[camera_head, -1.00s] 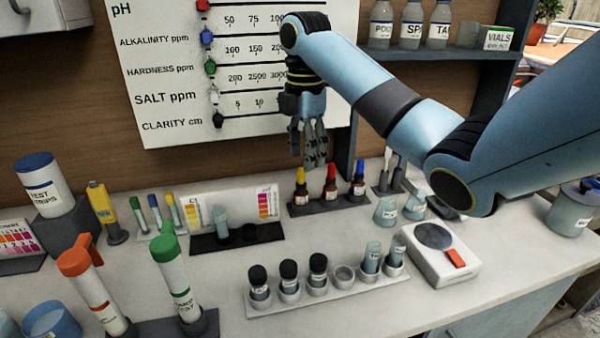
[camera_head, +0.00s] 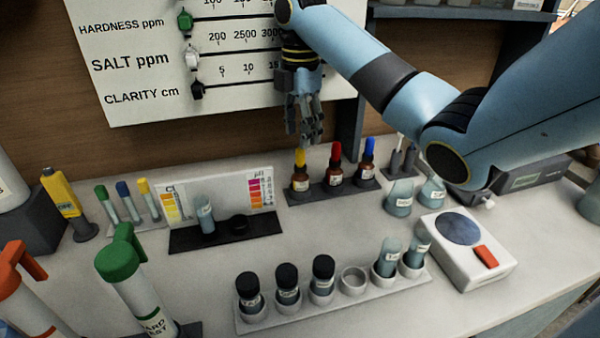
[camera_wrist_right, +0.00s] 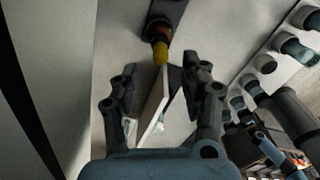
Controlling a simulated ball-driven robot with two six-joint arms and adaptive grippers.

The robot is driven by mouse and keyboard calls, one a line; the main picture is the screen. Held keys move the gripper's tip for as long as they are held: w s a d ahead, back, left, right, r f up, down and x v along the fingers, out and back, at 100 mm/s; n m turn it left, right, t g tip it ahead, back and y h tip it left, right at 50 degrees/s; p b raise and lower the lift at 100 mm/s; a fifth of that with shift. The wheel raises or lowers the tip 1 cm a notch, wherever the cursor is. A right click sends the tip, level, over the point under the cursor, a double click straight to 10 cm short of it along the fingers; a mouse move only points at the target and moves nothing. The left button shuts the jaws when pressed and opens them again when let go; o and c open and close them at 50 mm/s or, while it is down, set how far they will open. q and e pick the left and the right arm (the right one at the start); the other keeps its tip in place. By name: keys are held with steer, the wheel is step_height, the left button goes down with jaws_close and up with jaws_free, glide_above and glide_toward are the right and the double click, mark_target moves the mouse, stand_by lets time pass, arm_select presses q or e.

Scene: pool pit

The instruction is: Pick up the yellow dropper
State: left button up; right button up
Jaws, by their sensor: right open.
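The yellow dropper (camera_head: 299,172) is a brown bottle with a yellow top and a white label. It stands upright at the left end of a dark rack (camera_head: 336,191), beside a red-topped and a blue-topped bottle. My right gripper (camera_head: 311,140) hangs fingers-down just above it. In the right wrist view the yellow tip (camera_wrist_right: 160,52) shows beyond and between the spread fingers of the right gripper (camera_wrist_right: 165,88). The fingers are open and empty, apart from the bottle. My left gripper is not in view.
The red-topped bottle (camera_head: 335,166) and blue-topped bottle (camera_head: 366,163) stand close on the right. A colour chart stand (camera_head: 231,224) is at left, and a white vial rack (camera_head: 331,302) is in front. Small flasks (camera_head: 399,197) stand at right. Some bench between them is bare.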

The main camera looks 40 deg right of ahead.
mark_target(300, 150)
step_height(300, 150, down, 5)
steer(key=shift+p, duration=0.65)
steer(key=c, duration=0.7)
